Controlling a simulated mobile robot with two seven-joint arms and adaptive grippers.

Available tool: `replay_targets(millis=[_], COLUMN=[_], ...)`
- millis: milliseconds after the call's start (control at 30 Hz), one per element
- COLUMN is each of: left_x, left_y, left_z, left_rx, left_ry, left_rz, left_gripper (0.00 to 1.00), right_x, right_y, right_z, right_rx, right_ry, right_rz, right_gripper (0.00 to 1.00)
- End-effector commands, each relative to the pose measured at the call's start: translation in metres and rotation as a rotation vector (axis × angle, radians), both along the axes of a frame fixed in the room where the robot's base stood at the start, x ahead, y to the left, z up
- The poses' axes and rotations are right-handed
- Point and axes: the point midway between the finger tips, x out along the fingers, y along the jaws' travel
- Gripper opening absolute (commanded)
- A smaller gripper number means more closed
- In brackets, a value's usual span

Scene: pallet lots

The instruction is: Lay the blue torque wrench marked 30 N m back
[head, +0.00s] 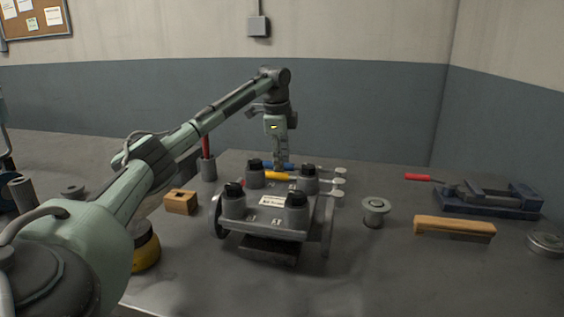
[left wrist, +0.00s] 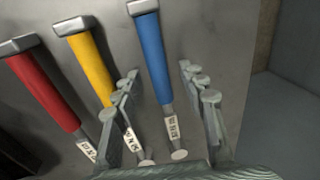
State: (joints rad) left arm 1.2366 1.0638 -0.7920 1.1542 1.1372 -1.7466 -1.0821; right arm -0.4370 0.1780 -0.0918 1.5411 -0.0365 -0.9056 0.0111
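The blue torque wrench (head: 291,166) lies on the table behind the grey fixture, partly hidden by my gripper. In the left wrist view the blue wrench (left wrist: 152,55) shows its blue handle and a small white label, too small to read surely. My left gripper (head: 281,164) points down over the wrench. In the left wrist view the left gripper (left wrist: 159,72) is open, one finger on each side of the wrench, with gaps visible. A yellow wrench (left wrist: 88,65) and a red wrench (left wrist: 42,92) lie to its left. My right gripper is not in view.
The grey fixture (head: 265,216) with several black-capped posts stands in front of the wrenches. A wooden block (head: 181,202), a metal spool (head: 375,211), a wooden-handled brush (head: 454,227) and a blue vise (head: 488,205) stand around it.

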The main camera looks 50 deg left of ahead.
Motion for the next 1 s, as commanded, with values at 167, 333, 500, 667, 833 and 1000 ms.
replay_targets(millis=[167, 333, 500, 667, 833, 1000], left_x=[-0.001, -0.001, -0.006, -0.012, -0.018, -0.021], left_y=[0.000, -0.001, -0.004, -0.006, -0.008, -0.009], left_z=[-0.002, 0.007, 0.037, 0.072, 0.101, 0.115], left_rx=[0.000, 0.000, -0.001, -0.001, 0.000, 0.000], left_ry=[0.004, 0.002, -0.002, -0.003, -0.001, 0.000], left_rz=[0.000, -0.001, -0.001, -0.001, -0.001, 0.000], left_gripper=[0.42, 0.42, 0.42, 0.42, 0.42, 0.42], right_x=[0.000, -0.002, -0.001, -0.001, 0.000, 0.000], right_y=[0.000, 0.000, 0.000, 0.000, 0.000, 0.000], right_z=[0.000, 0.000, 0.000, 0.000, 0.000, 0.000], right_rx=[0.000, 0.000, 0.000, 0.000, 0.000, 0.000], right_ry=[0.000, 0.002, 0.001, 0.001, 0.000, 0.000], right_rz=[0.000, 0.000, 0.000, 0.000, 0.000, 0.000], right_gripper=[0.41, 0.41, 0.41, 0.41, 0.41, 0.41])
